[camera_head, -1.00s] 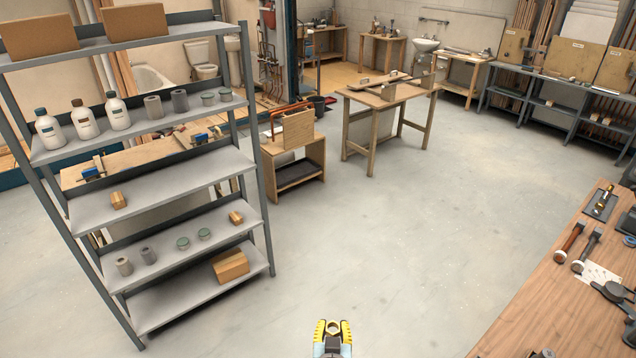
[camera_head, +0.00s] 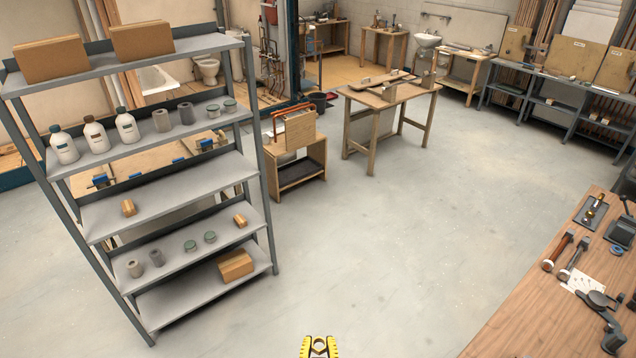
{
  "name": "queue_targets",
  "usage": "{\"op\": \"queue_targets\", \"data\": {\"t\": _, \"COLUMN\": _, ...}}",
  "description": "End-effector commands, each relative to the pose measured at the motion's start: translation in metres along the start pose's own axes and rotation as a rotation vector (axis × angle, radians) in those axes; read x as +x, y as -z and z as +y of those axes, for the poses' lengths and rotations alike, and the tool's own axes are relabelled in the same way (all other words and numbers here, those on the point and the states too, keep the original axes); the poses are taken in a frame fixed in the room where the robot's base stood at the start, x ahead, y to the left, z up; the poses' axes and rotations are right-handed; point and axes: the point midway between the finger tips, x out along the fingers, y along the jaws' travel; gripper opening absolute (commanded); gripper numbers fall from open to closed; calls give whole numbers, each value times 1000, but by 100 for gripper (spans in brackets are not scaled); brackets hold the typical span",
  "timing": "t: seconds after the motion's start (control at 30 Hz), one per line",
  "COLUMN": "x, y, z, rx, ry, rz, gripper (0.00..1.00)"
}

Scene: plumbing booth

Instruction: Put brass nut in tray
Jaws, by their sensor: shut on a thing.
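My gripper (camera_head: 320,340) shows at the bottom edge, its yellow-and-black fingers closed around a small brass nut (camera_head: 319,346). The nut is held above the open floor, well left of the wooden workbench (camera_head: 530,322). A dark flat piece that looks like a tray (camera_head: 583,217) lies on the far part of that bench with a brass-coloured item on it. I cannot tell for sure that it is the tray.
A grey shelf rack (camera_head: 130,208) with bottles, cartons and cans stands at left. A wooden table (camera_head: 391,98) stands farther back. The middle floor is clear.

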Motion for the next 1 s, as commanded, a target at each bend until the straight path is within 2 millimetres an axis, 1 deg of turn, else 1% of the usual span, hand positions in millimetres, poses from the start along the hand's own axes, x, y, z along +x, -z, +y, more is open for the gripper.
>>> {"op": "queue_targets", "data": {"t": 0.03, "x": -12, "y": 13, "z": 0, "rx": -1, "ry": 0, "rz": -1, "gripper": 0}}
{"op": "queue_targets", "data": {"t": 0.2, "x": -37, "y": 27, "z": -1, "rx": -1, "ry": 3, "rz": -2, "gripper": 0}}
{"op": "queue_targets", "data": {"t": 0.33, "x": -50, "y": 35, "z": -2, "rx": -1, "ry": 4, "rz": 0, "gripper": 0}}
{"op": "queue_targets", "data": {"t": 0.5, "x": -58, "y": 38, "z": -2, "rx": -2, "ry": 6, "rz": -1, "gripper": 0}}
{"op": "queue_targets", "data": {"t": 0.83, "x": -57, "y": 34, "z": -1, "rx": 1, "ry": 2, "rz": -1, "gripper": 0}}
{"op": "queue_targets", "data": {"t": 0.93, "x": -48, "y": 23, "z": 5, "rx": 10, "ry": -19, "rz": -1, "gripper": 0}}
{"op": "queue_targets", "data": {"t": 1.0, "x": -37, "y": 10, "z": 13, "rx": 23, "ry": -48, "rz": -2, "gripper": 0}}
